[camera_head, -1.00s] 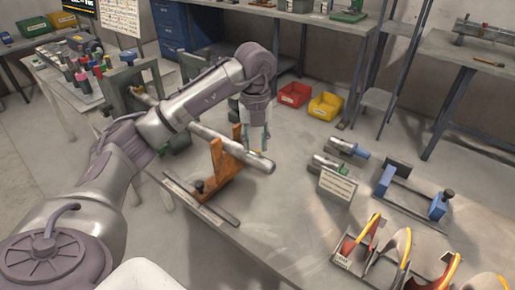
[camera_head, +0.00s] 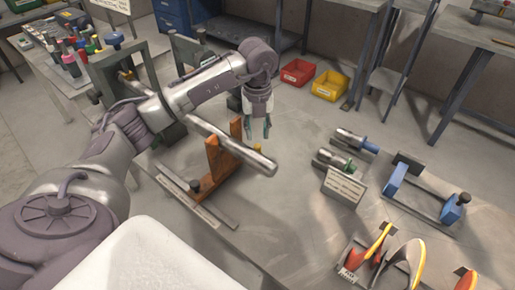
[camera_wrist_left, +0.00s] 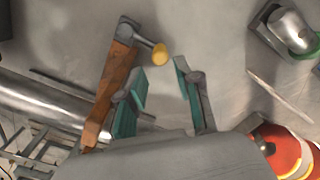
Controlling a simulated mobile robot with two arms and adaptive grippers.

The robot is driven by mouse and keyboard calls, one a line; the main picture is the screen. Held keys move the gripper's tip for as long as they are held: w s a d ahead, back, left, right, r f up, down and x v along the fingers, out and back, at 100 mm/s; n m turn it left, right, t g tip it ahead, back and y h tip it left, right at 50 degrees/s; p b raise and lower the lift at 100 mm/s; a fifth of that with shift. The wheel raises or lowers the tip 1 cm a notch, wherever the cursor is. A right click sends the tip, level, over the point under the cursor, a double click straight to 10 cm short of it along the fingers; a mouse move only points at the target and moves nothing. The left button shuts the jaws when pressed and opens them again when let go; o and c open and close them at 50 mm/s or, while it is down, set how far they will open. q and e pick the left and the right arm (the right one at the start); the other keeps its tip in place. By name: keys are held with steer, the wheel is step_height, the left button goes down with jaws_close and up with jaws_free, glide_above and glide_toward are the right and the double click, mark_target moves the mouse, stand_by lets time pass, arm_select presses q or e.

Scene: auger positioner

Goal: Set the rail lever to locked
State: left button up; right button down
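A short grey lever with a yellow knob (camera_wrist_left: 160,54) sits at the end of the orange-brown bracket (camera_wrist_left: 112,92) in the left wrist view. In the head view the bracket (camera_head: 216,165) stands on a flat rail (camera_head: 205,208), and a steel bar (camera_head: 235,148) passes across it. Only a bit of the yellow knob (camera_head: 258,147) shows there. My left gripper (camera_head: 258,133) points down beside the bracket. Its teal fingers (camera_wrist_left: 160,75) are open and empty, with the knob ahead of the gap between the tips, apparently not touched. My right gripper is not in view.
A small sign (camera_head: 344,187), steel cylinders (camera_head: 335,160) and a blue-ended fixture (camera_head: 425,192) stand to the right on the bench. A rack with orange and yellow curved parts (camera_head: 349,272) is at the front right. Bare bench lies between the bracket and the sign.

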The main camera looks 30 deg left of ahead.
mark_target(257, 145)
arm_select(q)
step_height(257, 145, down, 8)
steer(key=shift+f, duration=0.1)
steer(key=shift+c, duration=0.2)
jaws_close()
